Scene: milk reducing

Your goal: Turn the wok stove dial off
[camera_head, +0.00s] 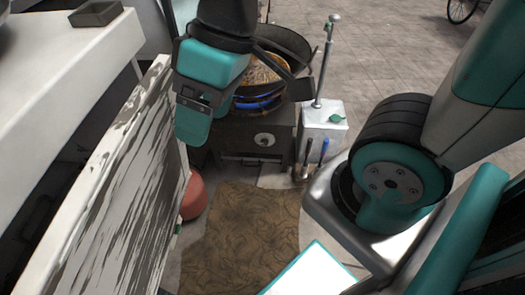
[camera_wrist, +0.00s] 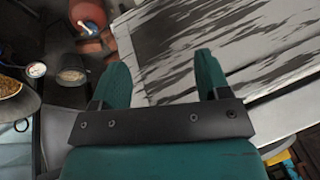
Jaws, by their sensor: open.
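The wok (camera_head: 283,41) sits on a dark stove (camera_head: 235,134) in the head view, with brownish food in it. A pale round part (camera_head: 264,139) on the stove's front face looks like the dial, but it is too small to read its setting. My gripper (camera_wrist: 163,75) is open and empty in the wrist view, its two teal fingers apart over the streaked panel. In the head view, my gripper (camera_head: 193,122) hangs left of the stove front, in front of part of the wok and stove. A round white-faced part (camera_wrist: 36,70) shows left of the fingers.
A white counter (camera_head: 60,75) and a streaked grey-white panel (camera_head: 130,190) stand at the left. A red rounded object (camera_head: 194,197) is low beside the panel. A brown mat (camera_head: 245,240) lies before the stove. A metal box (camera_head: 322,130) with a post stands right of it.

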